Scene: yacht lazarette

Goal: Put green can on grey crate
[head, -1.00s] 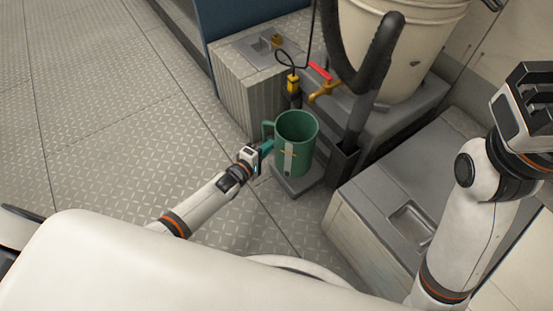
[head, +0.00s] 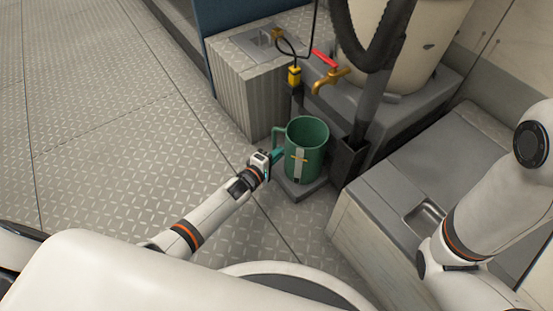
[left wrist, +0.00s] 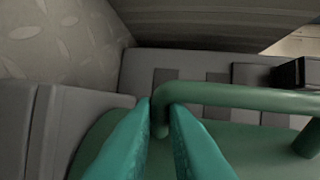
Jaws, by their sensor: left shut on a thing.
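The green can (head: 306,155) is an open-topped jug with a side handle and a pale strip with a brass-coloured fitting. It is upright over a small grey stand (head: 297,194); I cannot tell whether it touches it. My left gripper (head: 276,155) is shut on the can's handle, on the can's left side. In the left wrist view, the teal fingertips (left wrist: 161,108) close on one end of the handle (left wrist: 240,97). A ribbed grey crate (head: 246,98) with a flat top stands behind the can to the left. My right gripper is out of view.
A brass tap (head: 330,82) with a red lever is above and behind the can. A yellow-and-black device (head: 294,76) hangs on a cable by the crate. A grey-lidded box (head: 390,180) stands right. Patterned floor (head: 110,130) on the left is clear.

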